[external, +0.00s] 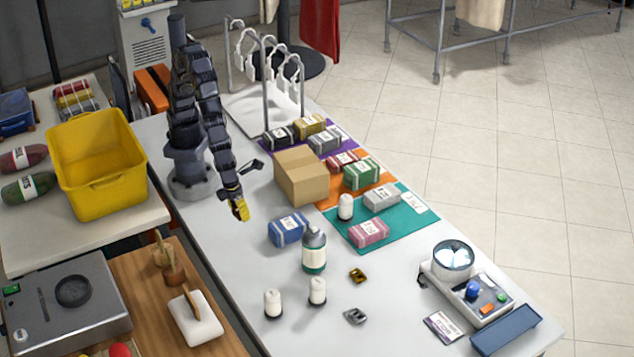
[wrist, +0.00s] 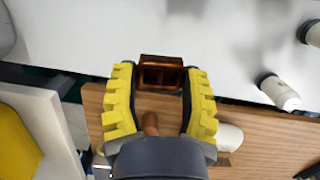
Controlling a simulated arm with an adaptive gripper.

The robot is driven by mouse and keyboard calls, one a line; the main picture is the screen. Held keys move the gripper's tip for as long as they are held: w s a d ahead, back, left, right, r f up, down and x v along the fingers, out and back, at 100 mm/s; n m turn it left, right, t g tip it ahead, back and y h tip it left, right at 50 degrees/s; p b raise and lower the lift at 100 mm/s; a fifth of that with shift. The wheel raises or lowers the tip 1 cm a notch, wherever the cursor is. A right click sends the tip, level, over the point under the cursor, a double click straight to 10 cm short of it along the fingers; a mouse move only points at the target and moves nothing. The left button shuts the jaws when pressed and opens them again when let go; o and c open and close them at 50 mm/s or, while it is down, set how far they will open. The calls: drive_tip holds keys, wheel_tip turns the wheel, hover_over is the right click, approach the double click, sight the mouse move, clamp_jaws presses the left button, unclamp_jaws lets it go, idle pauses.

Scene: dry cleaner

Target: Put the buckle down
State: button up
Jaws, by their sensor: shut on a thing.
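My gripper (external: 240,209) is over the left part of the long white table (external: 232,262) in the external view, pointing down. In the wrist view its yellow-backed fingers (wrist: 160,80) are shut on a copper-brown buckle (wrist: 161,62), a rectangular frame held across the fingertips. The held buckle is too hidden to make out in the external view. A gold buckle (external: 358,275) and a silver buckle (external: 355,316) lie apart on the white table, right of my gripper and closer to the camera.
A cardboard box (external: 300,178), a blue packet (external: 288,229) and a bottle (external: 314,250) stand right of my gripper. Two white spools (external: 272,303) stand toward the front. A yellow bin (external: 97,165) is at left. Table between gripper and spools is clear.

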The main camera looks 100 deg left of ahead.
drive_tip(key=w+a+r+n+g, duration=0.1)
drive_tip(key=w+a+n, duration=0.25)
drive_tip(key=a, duration=0.35)
drive_tip(key=w+a+r+n, duration=0.2)
drive_tip(key=w+a+n, duration=0.15)
drive_tip(key=a, duration=0.25)
wheel_tip(320, 180, up, 2)
drive_tip(key=n+g, duration=0.1)
drive_tip(key=n, duration=0.9)
hover_over(290, 162)
drive_tip(key=shift+w+d, duration=0.15)
wheel_tip(290, 162, down, 8)
drive_tip(key=shift+r, duration=0.25)
drive_tip(key=shift+f, duration=0.1)
drive_tip(key=o, duration=1)
